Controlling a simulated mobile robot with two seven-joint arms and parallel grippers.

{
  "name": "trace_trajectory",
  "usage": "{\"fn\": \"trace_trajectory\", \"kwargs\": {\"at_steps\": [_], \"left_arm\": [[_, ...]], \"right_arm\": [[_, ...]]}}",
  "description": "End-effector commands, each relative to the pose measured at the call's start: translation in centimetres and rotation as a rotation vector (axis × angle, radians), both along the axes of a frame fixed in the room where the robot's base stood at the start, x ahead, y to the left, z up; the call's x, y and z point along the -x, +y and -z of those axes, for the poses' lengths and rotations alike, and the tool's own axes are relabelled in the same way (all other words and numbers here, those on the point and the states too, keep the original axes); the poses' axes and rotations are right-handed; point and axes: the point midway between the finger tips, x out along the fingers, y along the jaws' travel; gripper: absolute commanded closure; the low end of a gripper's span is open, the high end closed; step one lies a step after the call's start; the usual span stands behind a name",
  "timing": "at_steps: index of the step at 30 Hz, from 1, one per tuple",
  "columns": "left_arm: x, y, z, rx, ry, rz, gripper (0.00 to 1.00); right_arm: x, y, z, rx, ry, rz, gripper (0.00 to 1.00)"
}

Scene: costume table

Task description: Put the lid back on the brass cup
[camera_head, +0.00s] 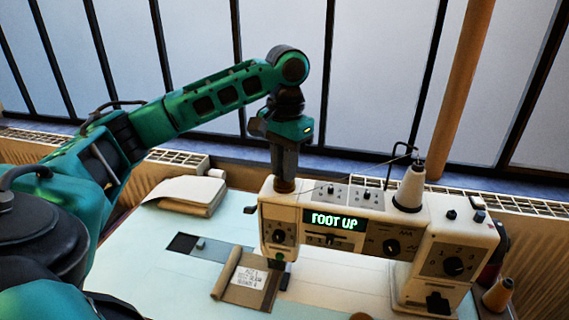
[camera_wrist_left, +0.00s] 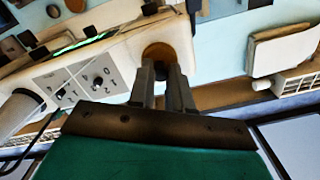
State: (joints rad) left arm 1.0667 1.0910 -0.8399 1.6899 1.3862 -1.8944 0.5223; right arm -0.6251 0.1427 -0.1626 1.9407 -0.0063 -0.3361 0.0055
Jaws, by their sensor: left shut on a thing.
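My left gripper (camera_head: 285,178) points straight down over the left end of the white sewing machine's top. It is shut on a small round brass-brown piece, which I take to be the lid (camera_head: 284,187). In the left wrist view this round piece (camera_wrist_left: 158,52) shows at the tips of the left gripper (camera_wrist_left: 168,75), right at the machine's top edge. The brass cup cannot be told apart from the piece at the fingertips. Whether the lid touches the cup is hidden. My right gripper is not in view.
The sewing machine (camera_head: 375,228) shows "FOOT UP" on its display. A thread cone (camera_head: 409,187) and thin wire guide stand on its top to the right. Folded cloth (camera_head: 187,193) lies behind left, and a labelled brown cloth piece (camera_head: 245,280) lies in front. Window bars and radiators are behind.

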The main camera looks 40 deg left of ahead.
Motion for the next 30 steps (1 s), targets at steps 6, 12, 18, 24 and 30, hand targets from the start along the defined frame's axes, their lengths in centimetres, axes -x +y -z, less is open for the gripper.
{"fn": "trace_trajectory", "kwargs": {"at_steps": [6,12,18,24,30], "left_arm": [[0.01,-0.03,0.14,0.000,0.000,0.001,1.00],[0.00,-0.03,0.13,0.001,-0.001,0.001,1.00],[-0.04,-0.06,0.12,0.001,-0.001,0.001,1.00],[-0.03,-0.04,0.13,0.001,-0.001,0.001,1.00],[-0.03,-0.03,0.13,0.001,-0.001,0.000,0.65]], "right_arm": [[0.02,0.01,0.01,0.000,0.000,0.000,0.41],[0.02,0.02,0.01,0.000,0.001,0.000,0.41],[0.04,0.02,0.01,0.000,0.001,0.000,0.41],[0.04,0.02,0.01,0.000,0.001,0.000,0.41],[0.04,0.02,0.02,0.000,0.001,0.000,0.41]]}}
